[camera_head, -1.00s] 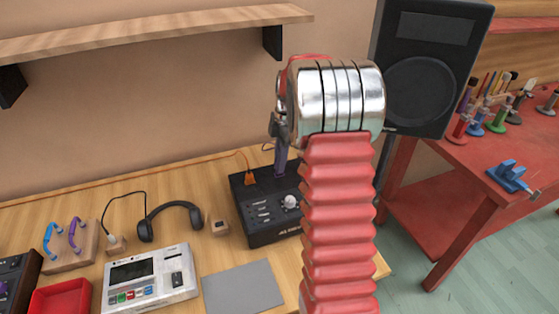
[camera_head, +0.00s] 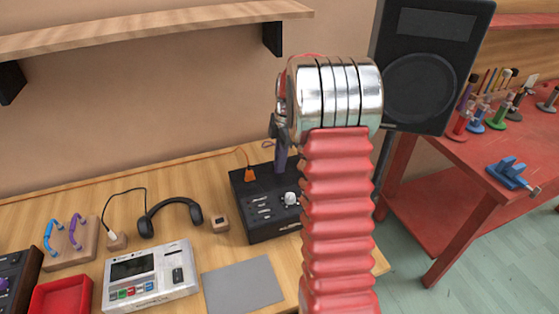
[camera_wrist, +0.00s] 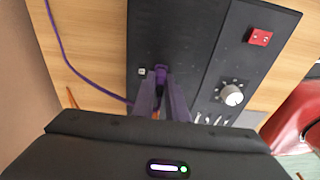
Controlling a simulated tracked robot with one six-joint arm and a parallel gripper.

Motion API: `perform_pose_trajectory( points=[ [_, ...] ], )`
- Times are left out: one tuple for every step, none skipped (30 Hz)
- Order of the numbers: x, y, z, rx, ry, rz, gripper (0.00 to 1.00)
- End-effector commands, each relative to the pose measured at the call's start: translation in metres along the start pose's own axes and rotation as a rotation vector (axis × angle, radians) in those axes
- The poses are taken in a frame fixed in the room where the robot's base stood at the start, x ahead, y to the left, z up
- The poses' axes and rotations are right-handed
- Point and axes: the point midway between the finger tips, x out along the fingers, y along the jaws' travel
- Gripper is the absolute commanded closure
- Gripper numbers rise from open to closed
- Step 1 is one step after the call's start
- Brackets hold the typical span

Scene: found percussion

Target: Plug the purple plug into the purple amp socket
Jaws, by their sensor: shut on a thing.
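The amp (camera_head: 266,235) is a black box with a white knob and sliders, partly hidden behind my arm. My gripper (camera_wrist: 161,88) is over its top, pointing down, shut on the purple plug (camera_wrist: 161,71). In the head view the gripper (camera_head: 280,133) hangs above the amp, with the purple plug (camera_head: 281,160) upright below it. The plug's lower end is at or very near the amp's top; I cannot tell whether it is in a socket. The purple socket is not visible. A purple cable (camera_wrist: 62,55) runs off to the left in the wrist view.
An orange plug (camera_head: 249,175) stands on the amp's back left, close to the purple plug. A black speaker (camera_head: 428,70) stands at the right.

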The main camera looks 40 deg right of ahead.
Motion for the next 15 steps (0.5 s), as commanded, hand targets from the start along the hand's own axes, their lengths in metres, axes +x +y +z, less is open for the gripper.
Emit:
perform_pose_trajectory(
  points=[
    [0.0017,-0.0007,0.0004,0.000,0.000,-0.002,1.00],
    [0.0023,-0.0007,0.0005,0.000,0.000,-0.002,1.00],
    [0.0031,-0.0007,0.0006,0.000,0.000,-0.002,1.00],
    [0.0036,-0.0008,0.0007,0.000,0.000,-0.002,1.00],
    [0.0042,-0.0008,0.0008,0.000,0.000,-0.002,1.00],
    [0.0049,-0.0008,0.0009,0.000,0.000,-0.002,1.00],
    [0.0055,-0.0008,0.0010,0.000,0.000,-0.002,1.00],
    [0.0060,-0.0009,0.0011,0.001,0.000,-0.002,1.00],
    [0.0063,-0.0008,0.0012,0.000,0.000,-0.002,0.87],
    [0.0062,-0.0008,0.0012,0.000,0.000,-0.002,0.85],
    [0.0063,-0.0009,0.0012,0.000,0.000,-0.002,0.83],
    [0.0062,-0.0008,0.0012,0.000,0.000,-0.002,0.80],
    [0.0061,-0.0008,0.0011,0.000,0.000,-0.002,0.78],
    [0.0060,-0.0007,0.0011,0.000,0.000,-0.002,0.76],
    [0.0059,-0.0007,0.0011,0.000,0.000,-0.002,0.73]
  ],
)
